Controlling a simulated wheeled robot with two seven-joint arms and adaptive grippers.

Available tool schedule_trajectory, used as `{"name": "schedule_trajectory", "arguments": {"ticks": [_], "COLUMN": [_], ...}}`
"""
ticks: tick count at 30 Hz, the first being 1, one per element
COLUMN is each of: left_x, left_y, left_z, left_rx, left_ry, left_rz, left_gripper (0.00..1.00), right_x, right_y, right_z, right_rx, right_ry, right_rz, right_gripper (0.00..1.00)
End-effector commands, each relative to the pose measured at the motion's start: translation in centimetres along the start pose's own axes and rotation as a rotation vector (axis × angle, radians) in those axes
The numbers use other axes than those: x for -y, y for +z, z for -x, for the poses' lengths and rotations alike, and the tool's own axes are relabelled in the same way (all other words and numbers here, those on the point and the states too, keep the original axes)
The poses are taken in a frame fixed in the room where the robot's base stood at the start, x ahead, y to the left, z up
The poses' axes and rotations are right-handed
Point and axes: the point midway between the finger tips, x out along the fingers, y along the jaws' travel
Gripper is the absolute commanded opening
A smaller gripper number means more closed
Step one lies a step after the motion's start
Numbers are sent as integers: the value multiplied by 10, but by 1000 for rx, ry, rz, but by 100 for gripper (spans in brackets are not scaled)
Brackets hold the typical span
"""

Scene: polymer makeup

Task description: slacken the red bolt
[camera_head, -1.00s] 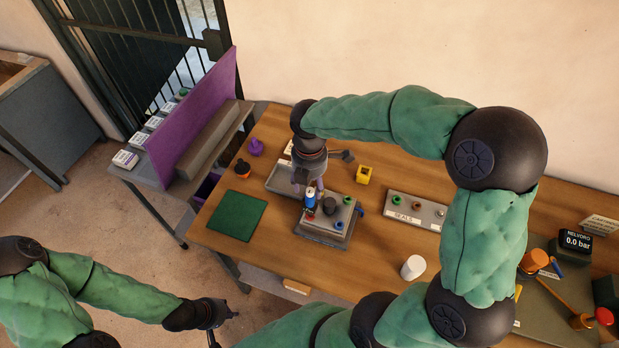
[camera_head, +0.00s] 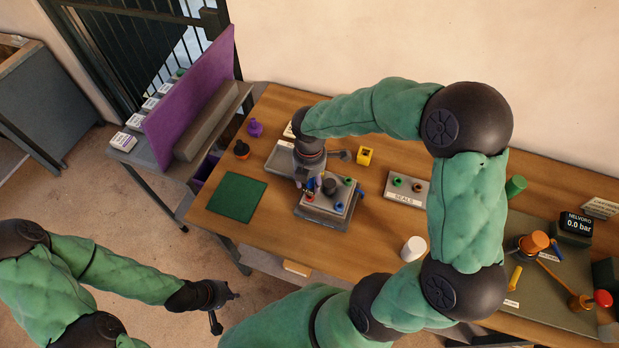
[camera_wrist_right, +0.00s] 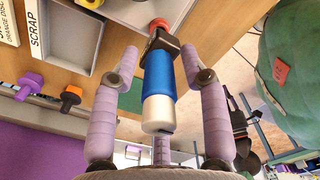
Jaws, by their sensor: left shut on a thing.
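A red bolt head (camera_wrist_right: 158,23) shows on the grey fixture plate, just beyond the black end of a blue and silver tool (camera_wrist_right: 160,84). The plate block (camera_head: 318,213) sits mid-table in the head view. My right gripper (camera_head: 311,190) is over the block with the tool between its fingers. In the right wrist view the gripper (camera_wrist_right: 160,55) has a finger either side of the tool, with narrow gaps; contact at the tips is unclear. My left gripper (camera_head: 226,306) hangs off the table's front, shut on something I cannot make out.
A grey scrap tray (camera_wrist_right: 60,85) lies beside the block. A pressure readout (camera_head: 577,224) stands at the right.

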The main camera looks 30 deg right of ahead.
Motion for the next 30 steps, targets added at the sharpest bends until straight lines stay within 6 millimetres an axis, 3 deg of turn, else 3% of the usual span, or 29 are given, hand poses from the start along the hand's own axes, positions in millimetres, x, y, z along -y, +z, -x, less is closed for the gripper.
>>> {"name": "schedule_trajectory", "arguments": {"ticks": [1, 3, 4, 30], "left_x": [0, 0, 0, -5], "left_y": [0, 0, 0, 0], "left_z": [0, 0, 0, 14], "left_rx": [0, 0, 0, 0], "left_ry": [0, 0, 0, 0], "left_rz": [0, 0, 0, 0], "left_gripper": [0, 0, 0, 0], "right_x": [0, 0, 0, 1], "right_y": [0, 0, 0, -1], "right_z": [0, 0, 0, -1], "right_rx": [0, 0, 0, -1], "right_ry": [0, 0, 0, -2], "right_rz": [0, 0, 0, 161], "right_gripper": [22, 3, 0, 0]}}
